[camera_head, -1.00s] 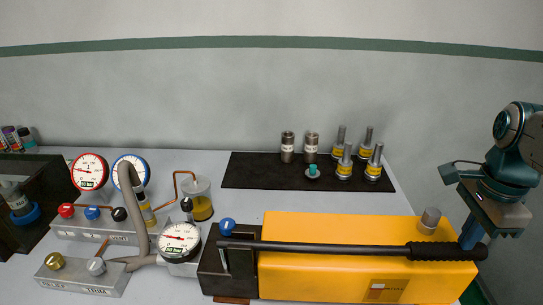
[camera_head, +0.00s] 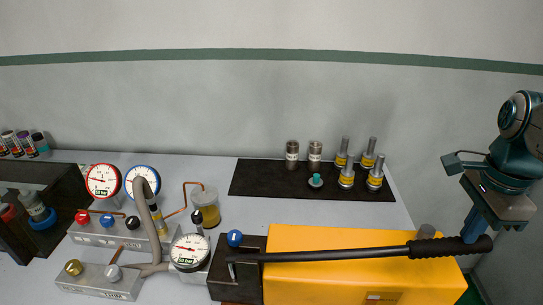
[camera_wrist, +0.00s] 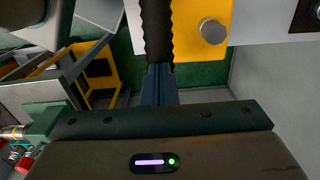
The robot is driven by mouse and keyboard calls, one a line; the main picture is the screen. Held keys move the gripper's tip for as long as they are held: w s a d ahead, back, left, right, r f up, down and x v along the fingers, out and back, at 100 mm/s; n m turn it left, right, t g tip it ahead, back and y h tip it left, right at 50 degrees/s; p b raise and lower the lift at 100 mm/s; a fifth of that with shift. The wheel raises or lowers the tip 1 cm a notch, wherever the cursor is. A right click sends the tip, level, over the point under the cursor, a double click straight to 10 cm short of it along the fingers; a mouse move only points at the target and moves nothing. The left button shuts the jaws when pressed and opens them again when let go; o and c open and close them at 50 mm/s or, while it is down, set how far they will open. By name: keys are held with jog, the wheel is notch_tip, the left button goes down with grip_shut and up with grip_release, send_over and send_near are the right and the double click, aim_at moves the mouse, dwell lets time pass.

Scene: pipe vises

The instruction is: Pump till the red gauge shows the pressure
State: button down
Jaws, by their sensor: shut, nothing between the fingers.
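The red-rimmed gauge (camera_head: 103,181) stands at the left; its small needle points roughly left and the exact reading is too small to tell. The yellow pump (camera_head: 330,285) sits at the front right. Its long black lever (camera_head: 330,254) ends in a ribbed grip (camera_head: 450,247), tilted slightly up to the right. My gripper (camera_head: 472,236) is shut, its blue fingers pointing down at the grip's outer end. In the wrist view the fingers (camera_wrist: 158,82) meet the grip (camera_wrist: 157,30); I cannot tell whether they touch it.
A blue-rimmed gauge (camera_head: 142,181) and a black-rimmed gauge (camera_head: 190,252) stand by the hose and valve blocks. A blue knob (camera_head: 235,238) is on the pump's black block. A black mat (camera_head: 260,180) holds several fittings at the back. Wall behind; open floor right.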

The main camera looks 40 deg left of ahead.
notch_tip(320, 180, up, 8)
jog(key=s+a+p, duration=0.1)
jog(key=p, duration=0.5)
jog(key=shift+a+f, duration=0.2)
jog(key=shift+a, duration=0.15)
jog(key=shift+w+d+f+b, duration=0.1)
jog(key=shift+d+f+b, duration=0.1)
jog(key=shift+f+b, duration=0.6)
jog(key=shift+w+d+f+b, duration=0.2)
jog(key=shift+f+b, duration=0.25)
jog(key=shift+f, duration=0.75)
jog(key=shift+w+d+f+b, duration=0.1)
jog(key=shift+d+f+b, duration=0.15)
jog(key=shift+f+b, duration=0.55)
jog(key=shift+f, duration=0.3)
